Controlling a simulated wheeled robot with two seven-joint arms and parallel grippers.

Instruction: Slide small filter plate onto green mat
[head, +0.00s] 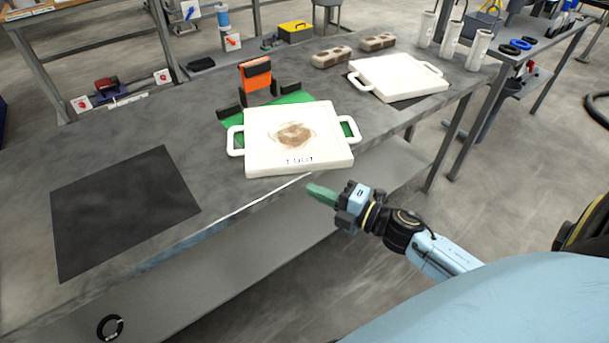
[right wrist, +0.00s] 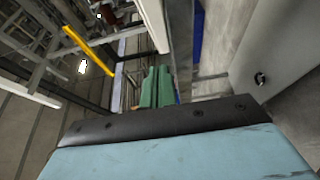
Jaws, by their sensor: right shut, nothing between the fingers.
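A white filter plate (head: 300,140) with two side handles and a brown stain lies over the green mat (head: 297,97). The mat shows only behind and beside the plate. The plate's near edge is close to the table's front edge. A second white plate (head: 398,77) with handles lies on a dark mat (head: 405,103) at the back right. My right gripper (head: 312,190), with green fingers, is shut and empty, in front of the table edge, apart from the stained plate. Its shut fingers (right wrist: 157,88) also show in the right wrist view. My left gripper is not in view.
An orange-and-black device (head: 256,75) and black blocks stand behind the stained plate. A bare dark mat (head: 120,208) lies at the left. Two brownish blocks (head: 331,57) and several white cylinders (head: 478,50) stand at the back. The tabletop between the dark mat and plate is clear.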

